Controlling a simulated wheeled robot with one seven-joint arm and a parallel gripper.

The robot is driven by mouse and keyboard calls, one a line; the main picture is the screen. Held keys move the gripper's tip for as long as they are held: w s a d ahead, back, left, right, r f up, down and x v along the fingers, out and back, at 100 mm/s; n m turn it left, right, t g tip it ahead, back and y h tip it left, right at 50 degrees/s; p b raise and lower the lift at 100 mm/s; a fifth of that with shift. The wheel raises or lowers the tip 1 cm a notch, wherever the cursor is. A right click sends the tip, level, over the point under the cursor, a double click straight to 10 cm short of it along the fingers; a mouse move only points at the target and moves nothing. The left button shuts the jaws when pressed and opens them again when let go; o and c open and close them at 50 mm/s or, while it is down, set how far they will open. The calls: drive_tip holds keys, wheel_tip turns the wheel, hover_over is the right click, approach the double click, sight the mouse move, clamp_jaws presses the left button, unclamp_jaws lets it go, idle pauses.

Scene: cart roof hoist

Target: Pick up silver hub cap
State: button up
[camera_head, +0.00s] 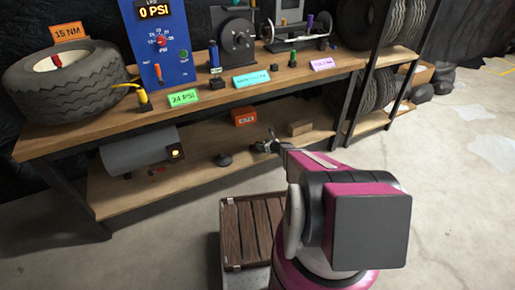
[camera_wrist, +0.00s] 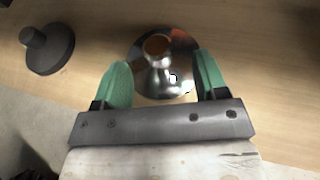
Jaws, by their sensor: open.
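The silver hub cap (camera_wrist: 178,82) lies on the wooden lower shelf in the wrist view. It is a shiny round disc with a raised neck in the middle and an orange-brown top. My gripper (camera_wrist: 162,62) is open, with its two green fingers on either side of the raised neck, over the disc. I cannot tell whether the fingers touch it. In the head view my gripper (camera_head: 270,145) is small at the shelf's front part, and the hub cap cannot be made out clearly there.
A black knobbed disc (camera_wrist: 48,52) lies left of the hub cap; it also shows in the head view (camera_head: 222,159). An orange box (camera_head: 244,117) and a brown block (camera_head: 300,127) sit on the shelf (camera_head: 130,194). The workbench top (camera_head: 215,107) overhangs it.

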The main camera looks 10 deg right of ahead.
sight(258, 142)
drive_tip(key=shift+x, duration=3.55)
drive_tip(key=shift+s+a+r, duration=0.1)
drive_tip(key=shift+a, duration=0.05)
drive_tip(key=c, duration=1)
